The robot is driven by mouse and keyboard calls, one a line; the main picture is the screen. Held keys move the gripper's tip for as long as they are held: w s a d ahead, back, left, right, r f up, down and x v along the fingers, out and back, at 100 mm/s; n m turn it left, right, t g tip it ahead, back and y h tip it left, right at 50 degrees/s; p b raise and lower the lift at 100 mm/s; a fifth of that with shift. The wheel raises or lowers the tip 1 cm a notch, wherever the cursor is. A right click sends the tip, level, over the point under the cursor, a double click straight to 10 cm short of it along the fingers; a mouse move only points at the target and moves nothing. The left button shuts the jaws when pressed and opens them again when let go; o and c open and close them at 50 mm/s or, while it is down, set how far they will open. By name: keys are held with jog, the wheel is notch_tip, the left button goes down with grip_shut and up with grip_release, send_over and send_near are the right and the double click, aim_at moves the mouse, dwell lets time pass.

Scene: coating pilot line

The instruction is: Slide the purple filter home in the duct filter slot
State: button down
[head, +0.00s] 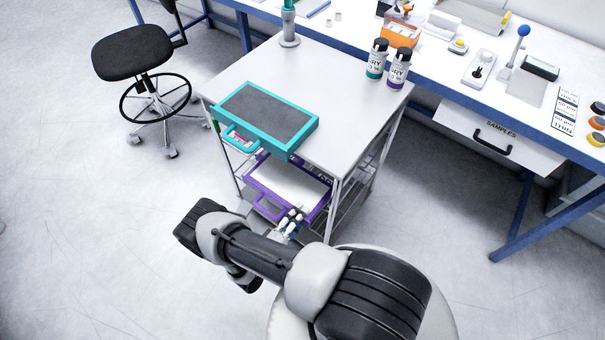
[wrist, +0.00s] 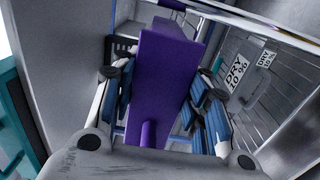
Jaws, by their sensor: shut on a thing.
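The purple filter (head: 287,181), a purple frame around a pale panel with a loop handle, lies below the cart's top at its front side in the head view. In the wrist view its purple edge (wrist: 168,65) runs away from me between the blue finger pads. My gripper (head: 291,220) is at the filter's near right corner in the head view; in the wrist view my gripper (wrist: 165,100) is shut on the filter. The far part of the filter is hidden under the cart top. I cannot clearly make out the duct filter slot or how far in the filter is.
A teal-framed filter (head: 265,115) lies on the cart top (head: 340,130), its handle over the front edge. Two labelled bottles (head: 388,65) stand at the cart's right corner. A stool (head: 132,52) stands left. The workbench (head: 470,45) is behind.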

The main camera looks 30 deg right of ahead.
jog(key=b+v, duration=0.2)
jog(key=v, duration=1.4)
jog(key=shift+a, duration=0.3)
dwell(0.4)
jog(key=shift+s+r, duration=0.1)
jog(key=shift+r, duration=0.05)
notch_tip(320, 180, up, 31)
jog(key=p, duration=2.2)
